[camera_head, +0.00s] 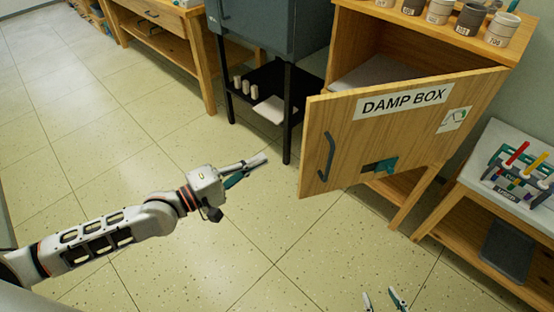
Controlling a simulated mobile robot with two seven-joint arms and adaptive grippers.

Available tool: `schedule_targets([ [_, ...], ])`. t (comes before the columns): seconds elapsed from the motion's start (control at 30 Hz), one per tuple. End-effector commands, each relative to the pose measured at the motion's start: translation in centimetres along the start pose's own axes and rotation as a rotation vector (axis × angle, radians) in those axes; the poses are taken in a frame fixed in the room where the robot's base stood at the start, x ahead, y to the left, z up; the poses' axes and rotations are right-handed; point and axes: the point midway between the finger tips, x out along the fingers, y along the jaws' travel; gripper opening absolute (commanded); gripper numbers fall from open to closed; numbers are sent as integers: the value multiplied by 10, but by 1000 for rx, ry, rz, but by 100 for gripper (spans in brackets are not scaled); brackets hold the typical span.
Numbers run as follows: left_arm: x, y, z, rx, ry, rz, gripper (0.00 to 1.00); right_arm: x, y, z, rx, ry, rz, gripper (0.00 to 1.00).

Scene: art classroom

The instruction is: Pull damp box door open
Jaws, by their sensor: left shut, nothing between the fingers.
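The damp box door (430,112) is wooden, with a "DAMP BOX" label and a dark vertical handle (326,155) near its left edge. The door stands partly open, swung out from the wooden cabinet, and part of the interior (378,70) shows behind it. My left gripper (262,160) is shut and empty, over the floor to the left of the handle and apart from it. My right gripper (383,299) shows only its fingertips at the bottom edge. They are spread apart with nothing visible between them, below the door.
Several labelled cups (439,11) stand on the cabinet top. A dark blue-grey unit (268,25) on black legs stands left of the door. A side table (480,172) with a tool rack is at the right. The tiled floor at left is clear.

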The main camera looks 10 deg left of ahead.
Motion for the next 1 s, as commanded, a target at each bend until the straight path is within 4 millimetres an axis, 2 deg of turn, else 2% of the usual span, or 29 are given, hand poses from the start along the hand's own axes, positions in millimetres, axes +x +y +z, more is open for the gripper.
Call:
schedule_targets([
  [0.3, 55, 2, 1, 2, 0, 5, 0, 0, -2, 3, 1, -3, -3, 40],
  [0.57, 94, 1, 1, 3, 0, 3, 0, 1, -4, 8, 1, -10, -6, 40],
  [0.77, 87, 4, 20, 4, 0, 4, 0, -1, 0, -5, 0, 8, -1, 40],
  [1.0, 81, 2, 36, 5, 0, 3, 0, -2, 0, -5, 4, 8, -3, 40],
])
